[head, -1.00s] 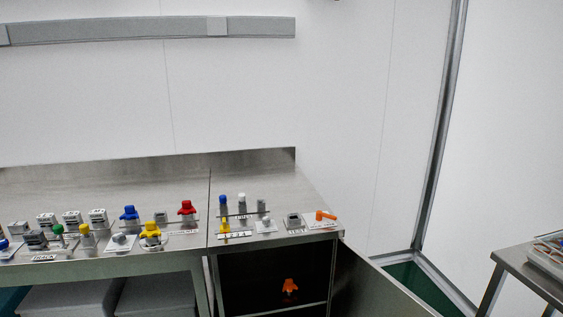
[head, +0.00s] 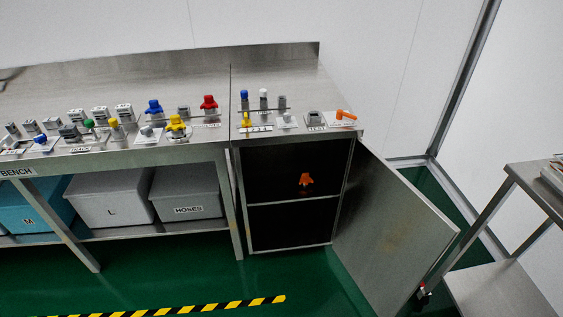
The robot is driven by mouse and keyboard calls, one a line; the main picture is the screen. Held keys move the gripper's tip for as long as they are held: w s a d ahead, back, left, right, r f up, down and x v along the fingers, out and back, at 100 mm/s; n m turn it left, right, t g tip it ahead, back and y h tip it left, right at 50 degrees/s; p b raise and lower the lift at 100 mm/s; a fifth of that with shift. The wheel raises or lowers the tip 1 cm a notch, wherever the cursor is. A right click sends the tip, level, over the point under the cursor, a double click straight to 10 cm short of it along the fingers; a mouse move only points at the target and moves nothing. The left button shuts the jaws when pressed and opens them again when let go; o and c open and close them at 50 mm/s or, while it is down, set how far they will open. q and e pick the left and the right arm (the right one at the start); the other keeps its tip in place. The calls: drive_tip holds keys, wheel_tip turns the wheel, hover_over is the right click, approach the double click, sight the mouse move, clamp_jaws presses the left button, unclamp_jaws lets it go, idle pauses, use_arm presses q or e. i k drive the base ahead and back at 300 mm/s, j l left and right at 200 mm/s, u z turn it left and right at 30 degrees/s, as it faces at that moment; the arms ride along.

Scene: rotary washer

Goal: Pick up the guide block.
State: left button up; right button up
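No part in view is marked legibly as the guide block, so I cannot tell which one it is. An orange part (head: 305,181) sits inside the open cabinet under the right end of the bench, on its upper level. Several small coloured parts stand on the bench top, among them a blue one (head: 153,106), a red one (head: 209,103), a yellow one (head: 176,123) and an orange handle-like part (head: 345,115). Neither of my grippers is in view.
The cabinet door (head: 395,235) stands open to the right, over the floor. Grey boxes (head: 187,187) and a teal box (head: 35,208) fill the shelf under the bench. A metal table (head: 540,185) stands at the right. Green floor in front is clear, with a striped line (head: 230,305).

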sight(70, 130)
drive_tip(key=u, duration=1.5)
drive_tip(key=i+l+u, duration=0.1)
drive_tip(key=i+u, duration=0.15)
drive_tip(key=i+l+u, duration=0.25)
drive_tip(key=i+j, duration=0.1)
